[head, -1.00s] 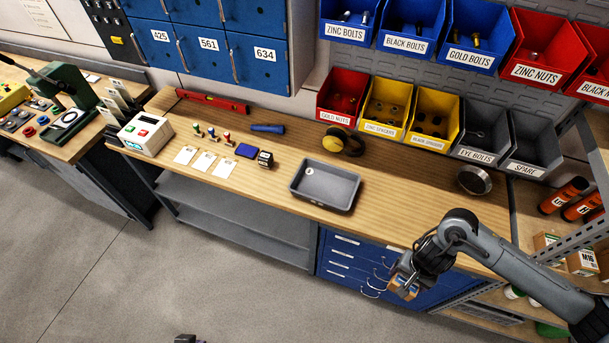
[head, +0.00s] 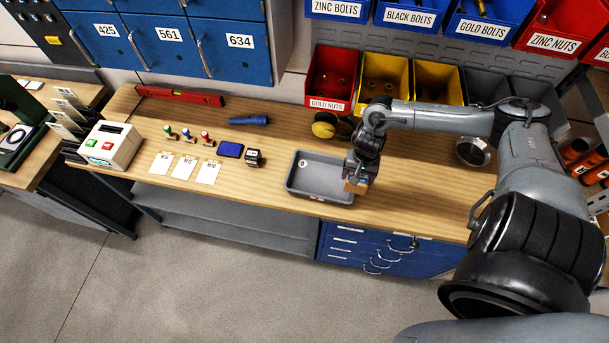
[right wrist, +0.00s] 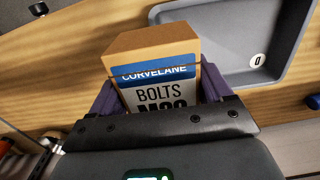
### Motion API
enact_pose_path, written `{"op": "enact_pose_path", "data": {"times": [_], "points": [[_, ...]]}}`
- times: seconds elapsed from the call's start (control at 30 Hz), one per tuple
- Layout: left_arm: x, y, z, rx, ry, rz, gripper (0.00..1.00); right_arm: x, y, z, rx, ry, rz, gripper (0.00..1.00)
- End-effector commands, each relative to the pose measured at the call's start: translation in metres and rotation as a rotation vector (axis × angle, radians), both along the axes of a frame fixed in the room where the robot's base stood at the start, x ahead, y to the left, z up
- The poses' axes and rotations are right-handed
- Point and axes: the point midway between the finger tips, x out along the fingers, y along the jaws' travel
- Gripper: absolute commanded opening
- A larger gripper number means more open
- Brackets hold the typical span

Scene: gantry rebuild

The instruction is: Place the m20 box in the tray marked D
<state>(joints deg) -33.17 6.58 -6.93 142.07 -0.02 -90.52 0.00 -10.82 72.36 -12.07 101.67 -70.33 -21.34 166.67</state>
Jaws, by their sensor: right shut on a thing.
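The m20 box (right wrist: 150,65), a tan carton with a blue band and a partly covered BOLTS label, is held between the fingers of my right gripper (right wrist: 155,95). In the head view the box (head: 355,187) shows small below my right gripper (head: 362,175), at the right end of the grey tray (head: 318,192). The tray also shows in the right wrist view (right wrist: 225,15), beside the box, with a round white mark whose letter I cannot read for sure. The box appears to be above the tray's right rim. My left gripper is not in view.
Bins of bolts and nuts (head: 385,82) hang behind the bench. A yellow-and-black round object (head: 325,126) and a round metal dish (head: 472,152) lie near the back. White cards (head: 187,167) and a blue pad (head: 231,149) lie left of the tray.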

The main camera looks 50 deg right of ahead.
Motion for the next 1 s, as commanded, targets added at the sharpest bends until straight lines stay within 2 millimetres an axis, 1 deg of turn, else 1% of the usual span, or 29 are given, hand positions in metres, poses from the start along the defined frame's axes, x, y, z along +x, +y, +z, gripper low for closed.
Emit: {"op": "enact_pose_path", "data": {"times": [0.13,0.27,0.7,0.83,1.0], "points": [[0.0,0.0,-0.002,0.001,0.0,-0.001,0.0,0.008,-0.002,-0.004,0.002,-0.005,-0.01,0.29],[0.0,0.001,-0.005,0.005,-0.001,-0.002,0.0,0.022,0.001,-0.012,0.004,-0.008,-0.01,0.29],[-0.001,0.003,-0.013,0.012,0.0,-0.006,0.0,0.092,0.014,-0.054,0.003,-0.004,-0.008,0.29],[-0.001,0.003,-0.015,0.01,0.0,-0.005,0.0,0.106,0.016,-0.063,0.002,-0.003,-0.007,0.29],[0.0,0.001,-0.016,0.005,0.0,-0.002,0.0,0.114,0.017,-0.068,0.001,-0.002,-0.006,0.29]]}}
